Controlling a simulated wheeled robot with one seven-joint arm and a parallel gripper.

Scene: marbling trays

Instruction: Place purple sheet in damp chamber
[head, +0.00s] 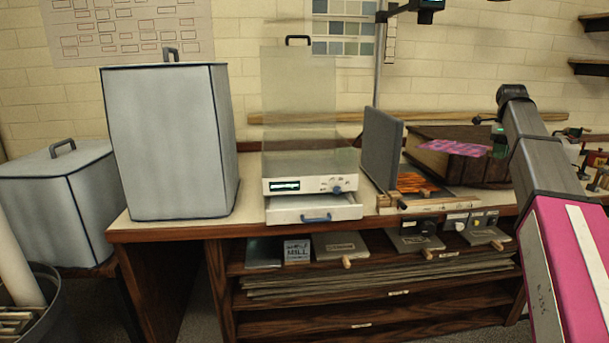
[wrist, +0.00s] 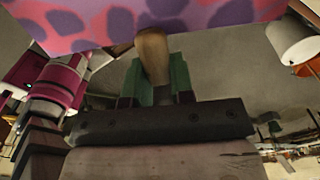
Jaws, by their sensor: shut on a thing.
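The purple sheet, a thin pink sheet with purple blotches (head: 455,148), hangs level in the air over the right part of the bench. My gripper (head: 497,143) is at its right edge. In the wrist view, my gripper's green fingers (wrist: 158,82) are shut on a wooden tab (wrist: 152,52) at the edge of the sheet (wrist: 95,22). No readable label marks the damp chamber. A white unit (head: 305,186) with a display, a raised clear panel (head: 300,100) and a pulled-out drawer (head: 312,208) stands mid-bench, left of the sheet.
A tall grey covered box (head: 170,140) stands on the bench's left; a lower one (head: 65,195) is beside it. An upright grey panel (head: 382,148) stands between the white unit and sheet. An orange-patterned surface (head: 418,181) lies below the sheet. Shelves below hold flat boards (head: 380,278).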

